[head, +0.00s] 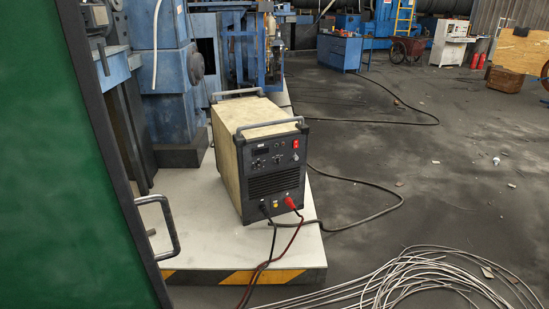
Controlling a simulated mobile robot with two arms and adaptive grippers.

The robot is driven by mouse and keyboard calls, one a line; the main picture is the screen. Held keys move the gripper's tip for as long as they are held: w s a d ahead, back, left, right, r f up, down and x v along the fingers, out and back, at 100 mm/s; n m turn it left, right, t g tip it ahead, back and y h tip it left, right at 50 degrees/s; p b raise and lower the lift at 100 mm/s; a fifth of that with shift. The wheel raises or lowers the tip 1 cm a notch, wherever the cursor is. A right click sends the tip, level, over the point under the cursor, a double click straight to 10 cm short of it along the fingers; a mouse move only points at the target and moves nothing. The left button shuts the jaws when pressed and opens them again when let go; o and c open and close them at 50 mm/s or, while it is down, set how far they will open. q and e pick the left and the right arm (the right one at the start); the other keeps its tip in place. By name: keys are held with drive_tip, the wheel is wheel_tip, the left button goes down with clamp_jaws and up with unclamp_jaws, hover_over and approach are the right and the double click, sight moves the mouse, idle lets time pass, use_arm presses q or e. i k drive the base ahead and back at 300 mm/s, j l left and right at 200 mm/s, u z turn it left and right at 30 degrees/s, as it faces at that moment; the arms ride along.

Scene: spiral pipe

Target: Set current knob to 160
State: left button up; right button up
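A box-shaped welding machine (258,158) with beige sides, a dark front panel and grey handles stands upright on a pale platform. Its front panel (275,180) faces me and carries a small display, several small knobs (277,158) and a red switch (295,143). The knobs are too small to tell which one sets the current, and no setting can be read. A black and a red cable plug into the lower front. Neither of my grippers shows in the head view.
The pale platform (200,225) ends in a yellow-and-black striped edge (240,277). A green panel with a metal handle (160,225) fills the left. Coiled wire (425,280) lies at the lower right. Cables cross the dark floor, which is largely open at right.

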sight(259, 165)
drive_tip(key=i+l, duration=0.2)
drive_tip(key=i, duration=0.3)
drive_tip(key=i+l, duration=0.2)
drive_tip(key=i, duration=0.3)
drive_tip(key=i+l, duration=0.2)
drive_tip(key=i, duration=0.3)
drive_tip(key=i+j+u, duration=0.1)
drive_tip(key=i+j, duration=0.55)
drive_tip(key=i, duration=0.1)
